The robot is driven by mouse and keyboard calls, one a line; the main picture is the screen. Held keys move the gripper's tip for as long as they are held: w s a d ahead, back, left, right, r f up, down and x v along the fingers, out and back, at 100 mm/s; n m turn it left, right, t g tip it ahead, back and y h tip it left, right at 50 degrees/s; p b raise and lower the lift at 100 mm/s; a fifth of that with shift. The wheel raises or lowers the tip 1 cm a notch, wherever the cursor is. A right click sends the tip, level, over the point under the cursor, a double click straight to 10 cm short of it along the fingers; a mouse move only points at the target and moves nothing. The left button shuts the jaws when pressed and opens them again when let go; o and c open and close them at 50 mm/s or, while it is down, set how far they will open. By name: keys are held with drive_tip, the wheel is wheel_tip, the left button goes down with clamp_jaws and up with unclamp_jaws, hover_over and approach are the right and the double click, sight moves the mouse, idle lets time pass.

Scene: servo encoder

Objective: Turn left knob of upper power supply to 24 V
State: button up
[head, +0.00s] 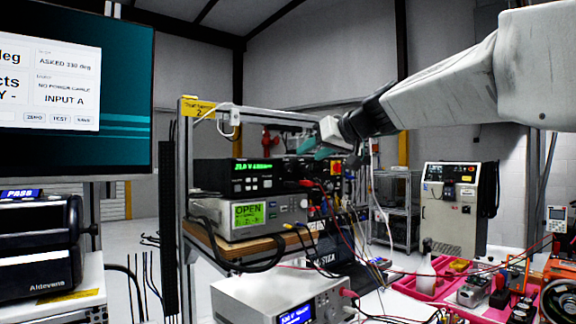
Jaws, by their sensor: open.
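The upper power supply (214,180) is a black box on top of the instrument stack, left of the picture's middle. Its green display (252,166) is lit and seems to read about 21 V, but the digits are too small to be sure. The right part of its front, with dark knobs and a red plug, is small and partly crowded by cables; I cannot clearly make out the left knob. My gripper (314,149), with teal fingertips, is open just above the right part of that front. I see no contact with a knob.
A grey instrument (226,216) showing OPEN lies under the supply on a wooden shelf (222,246). A white instrument (245,294) stands below. Red and black cables hang right of the stack. Pink trays (418,290) hold parts. A monitor (128,100) stands left.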

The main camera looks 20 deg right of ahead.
sight(290, 167)
drive_tip(key=x, duration=0.8)
drive_tip(key=shift+f, duration=0.15)
clamp_jaws()
